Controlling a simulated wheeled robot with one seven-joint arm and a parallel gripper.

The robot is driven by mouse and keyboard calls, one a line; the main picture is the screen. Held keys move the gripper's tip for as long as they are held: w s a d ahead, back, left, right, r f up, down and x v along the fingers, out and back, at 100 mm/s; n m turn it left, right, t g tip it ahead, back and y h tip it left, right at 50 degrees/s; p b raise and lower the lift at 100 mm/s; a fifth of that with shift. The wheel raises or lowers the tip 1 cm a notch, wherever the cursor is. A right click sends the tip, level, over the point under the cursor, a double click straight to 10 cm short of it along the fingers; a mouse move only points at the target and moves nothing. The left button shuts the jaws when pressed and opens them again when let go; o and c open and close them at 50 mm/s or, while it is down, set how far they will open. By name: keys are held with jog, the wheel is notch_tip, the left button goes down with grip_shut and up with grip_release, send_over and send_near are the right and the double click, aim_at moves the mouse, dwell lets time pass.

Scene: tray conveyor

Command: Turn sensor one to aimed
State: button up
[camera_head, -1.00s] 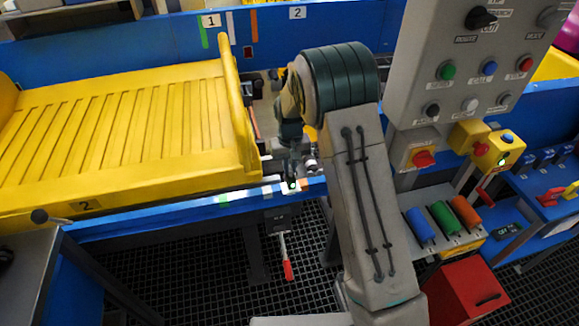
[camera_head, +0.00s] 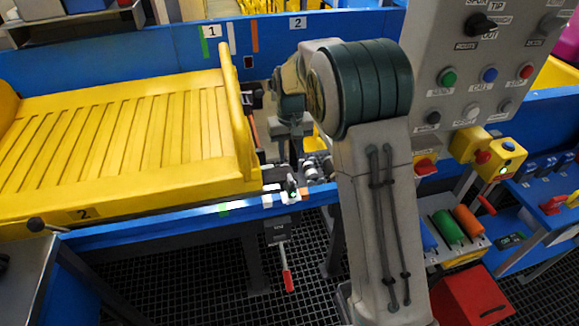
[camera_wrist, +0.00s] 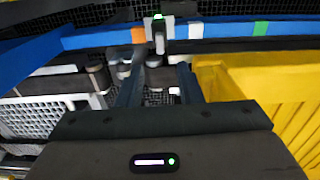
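A small dark sensor with a green light (camera_head: 291,188) stands on the near blue rail, between a white and an orange mark. In the wrist view the sensor (camera_wrist: 158,32) is at the top centre, its green light at its upper end. I cannot read a number on it. My gripper (camera_wrist: 158,76) is open and empty, its two fingers apart, with the sensor beyond the gap between them. In the head view my arm hangs just behind the sensor and the fingertips are hard to make out. They look apart from the sensor.
A yellow tray (camera_head: 120,140) marked 2 lies on the conveyor at left, its raised end bar close to my gripper. A red-handled lever (camera_head: 287,281) hangs below the rail. A grey button panel (camera_head: 465,95) and coloured rollers (camera_head: 447,227) stand at right.

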jog(key=shift+r, duration=2)
jog(key=s+d+r+t, duration=0.1)
jog(key=s+d+r, duration=0.2)
jog(key=s, duration=0.2)
jog(key=s+d+r+m, duration=0.1)
jog(key=s+d+r, duration=0.1)
jog(key=s, duration=0.3)
jog(key=s+d+r+t, duration=0.1)
jog(key=s+d+r, duration=0.2)
jog(key=s, duration=0.2)
jog(key=s+d+f, duration=0.1)
jog(key=s+d, duration=0.1)
jog(key=s, duration=0.5)
jog(key=s+d+f+m+t, duration=0.1)
jog(key=s, duration=0.6)
jog(key=shift+s+d+f, duration=0.35)
jog(key=shift+a, duration=0.1)
